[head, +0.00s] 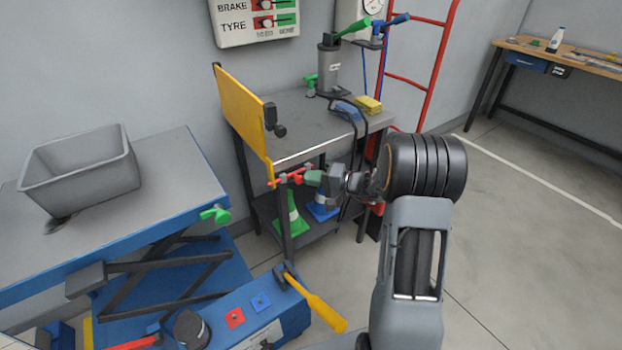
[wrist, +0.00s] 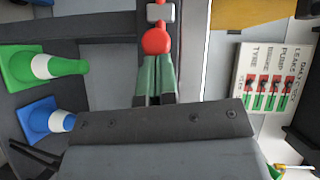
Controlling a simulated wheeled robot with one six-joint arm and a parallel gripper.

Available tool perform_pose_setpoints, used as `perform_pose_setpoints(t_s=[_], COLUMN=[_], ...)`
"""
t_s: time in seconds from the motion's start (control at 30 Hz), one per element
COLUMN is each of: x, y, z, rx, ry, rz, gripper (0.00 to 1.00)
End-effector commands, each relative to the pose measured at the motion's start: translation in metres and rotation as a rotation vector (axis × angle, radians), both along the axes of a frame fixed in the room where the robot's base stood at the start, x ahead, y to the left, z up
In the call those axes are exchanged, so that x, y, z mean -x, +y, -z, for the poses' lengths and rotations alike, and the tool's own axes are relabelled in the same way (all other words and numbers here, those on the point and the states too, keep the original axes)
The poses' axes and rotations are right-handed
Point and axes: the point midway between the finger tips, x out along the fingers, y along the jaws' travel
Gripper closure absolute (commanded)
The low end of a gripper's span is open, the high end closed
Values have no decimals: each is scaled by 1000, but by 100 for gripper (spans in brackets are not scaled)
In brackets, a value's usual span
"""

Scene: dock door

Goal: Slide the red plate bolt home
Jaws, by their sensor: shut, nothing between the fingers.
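The red plate bolt (head: 290,177) sits at the lower corner of the yellow plate (head: 238,108), beside the front edge of the grey bench. Its round red knob (wrist: 156,41) and a grey guide block show in the wrist view. My gripper (head: 311,178) is at the right end of the bolt, pointing left. In the wrist view my gripper's green fingers (wrist: 156,62) are together, with their tips at the knob, not around it. I cannot tell whether they touch it. The bolt's far end is hard to make out.
The bench top (head: 305,128) holds a grey cylinder (head: 328,70) and a yellow block (head: 368,105). Green (head: 291,215) and blue cones stand on its lower shelf. A blue lift table (head: 190,165) with a grey bin (head: 80,170) is at the left. Floor at the right is clear.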

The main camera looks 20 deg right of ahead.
Motion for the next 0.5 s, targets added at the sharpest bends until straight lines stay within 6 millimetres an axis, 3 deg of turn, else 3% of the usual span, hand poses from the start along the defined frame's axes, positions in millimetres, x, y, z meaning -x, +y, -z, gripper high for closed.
perform_pose_setpoints(t_s=[0.23, 0.43, 0.5], x=[-1, -5, 5], y=[-5, -38, -50], z=[0, -4, -9], rx=[-1, 0, -2], ry=[0, -2, 2], rz=[-8, -6, -5], gripper=[100, 100, 100])
